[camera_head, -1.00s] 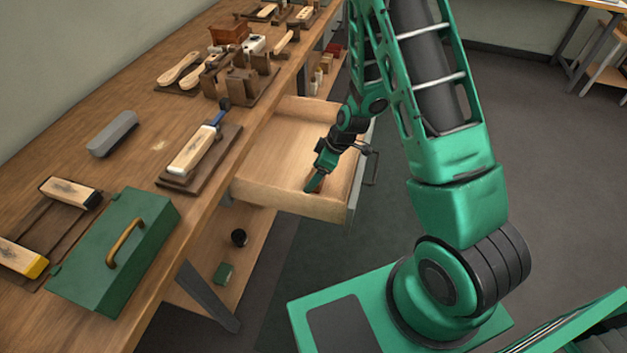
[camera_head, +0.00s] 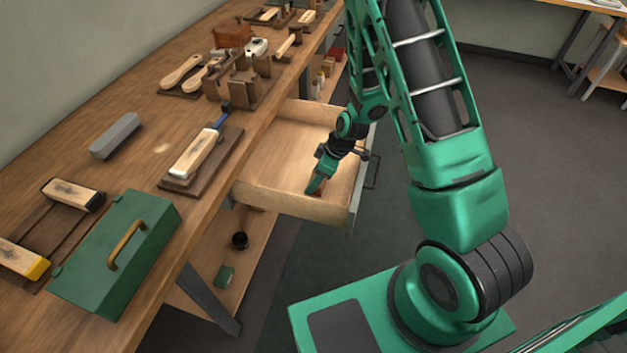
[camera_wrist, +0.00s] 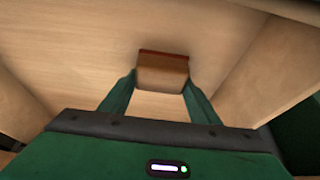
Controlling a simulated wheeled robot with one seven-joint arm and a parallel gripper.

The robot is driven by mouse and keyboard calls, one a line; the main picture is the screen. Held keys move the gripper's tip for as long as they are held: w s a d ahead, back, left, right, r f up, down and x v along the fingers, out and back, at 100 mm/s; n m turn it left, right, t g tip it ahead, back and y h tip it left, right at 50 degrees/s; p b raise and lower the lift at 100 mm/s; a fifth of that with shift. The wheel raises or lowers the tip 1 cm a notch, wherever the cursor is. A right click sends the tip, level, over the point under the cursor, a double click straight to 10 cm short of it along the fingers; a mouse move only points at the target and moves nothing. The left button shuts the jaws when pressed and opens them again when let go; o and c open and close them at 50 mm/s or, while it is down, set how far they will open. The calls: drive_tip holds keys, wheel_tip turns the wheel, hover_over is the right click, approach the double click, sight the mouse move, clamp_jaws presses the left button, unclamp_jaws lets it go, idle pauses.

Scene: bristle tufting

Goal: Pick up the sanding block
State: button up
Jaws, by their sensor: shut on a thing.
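The sanding block (camera_wrist: 163,71) is a small brown block with a darker red-brown edge. In the wrist view it sits between the two green fingertips of my gripper (camera_wrist: 160,84), which are shut on it. In the head view my gripper (camera_head: 316,184) reaches down into the open drawer (camera_head: 285,203), close to its floor. The block is mostly hidden there by the fingers. I cannot tell whether it touches the drawer floor.
Drawer walls surround my gripper, and the rest of the drawer floor looks bare. On the workbench (camera_head: 150,150) are a green toolbox (camera_head: 150,240), a grey block (camera_head: 115,136), a wooden-handled tool (camera_head: 195,155) and wooden racks. A dark cup (camera_head: 240,240) stands on the lower shelf.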

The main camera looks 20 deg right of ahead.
wheel_tip(320, 180, up, 10)
drive_tip(key=shift+f, duration=0.1)
idle(0.4)
